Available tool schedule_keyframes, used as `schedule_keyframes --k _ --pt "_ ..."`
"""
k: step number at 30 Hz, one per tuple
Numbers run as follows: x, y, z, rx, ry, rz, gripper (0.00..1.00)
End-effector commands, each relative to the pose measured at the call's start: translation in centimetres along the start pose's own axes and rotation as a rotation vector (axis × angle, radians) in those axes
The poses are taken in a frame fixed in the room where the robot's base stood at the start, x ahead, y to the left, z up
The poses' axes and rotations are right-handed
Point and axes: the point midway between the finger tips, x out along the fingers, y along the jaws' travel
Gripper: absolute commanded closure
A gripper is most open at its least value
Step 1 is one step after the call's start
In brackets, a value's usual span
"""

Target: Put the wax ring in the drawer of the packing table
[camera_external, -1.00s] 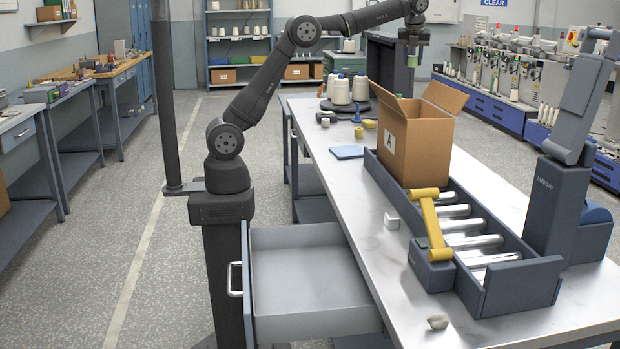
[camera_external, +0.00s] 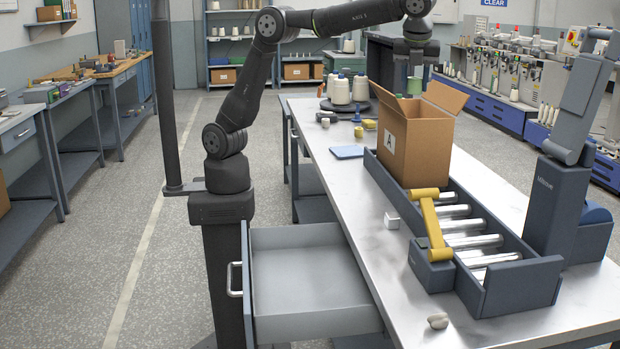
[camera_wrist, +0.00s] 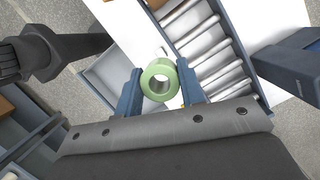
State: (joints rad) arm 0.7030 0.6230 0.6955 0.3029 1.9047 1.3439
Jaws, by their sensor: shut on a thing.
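My gripper (camera_external: 415,76) is up above the far part of the packing table (camera_external: 345,200), behind the open carton. In the wrist view its two blue jaws (camera_wrist: 163,92) are shut on a pale green ring, the wax ring (camera_wrist: 153,82), with its hole facing the camera. The drawer also shows, partly hidden, in the wrist view (camera_wrist: 101,74).
The cardboard carton (camera_external: 418,150) marked A stands with flaps raised on the roller tray (camera_external: 515,290). White cones (camera_external: 340,90) stand at the far end.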

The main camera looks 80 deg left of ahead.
Motion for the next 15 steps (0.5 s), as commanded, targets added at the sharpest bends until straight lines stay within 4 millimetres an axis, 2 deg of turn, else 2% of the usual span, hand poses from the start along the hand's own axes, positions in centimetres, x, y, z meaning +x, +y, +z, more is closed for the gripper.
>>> schedule_keyframes --k 1,6,12,15 --pt "-0.9 1.1 -2.5 0.01 0.0 -0.004 0.86" --pt "-3.0 5.3 -9.4 0.01 0.001 -0.003 0.86" --pt "-5.3 11.3 -16.6 0.011 0.0 -0.003 0.86" --pt "-6.2 14.3 -19.4 0.01 0.001 -0.004 0.86"
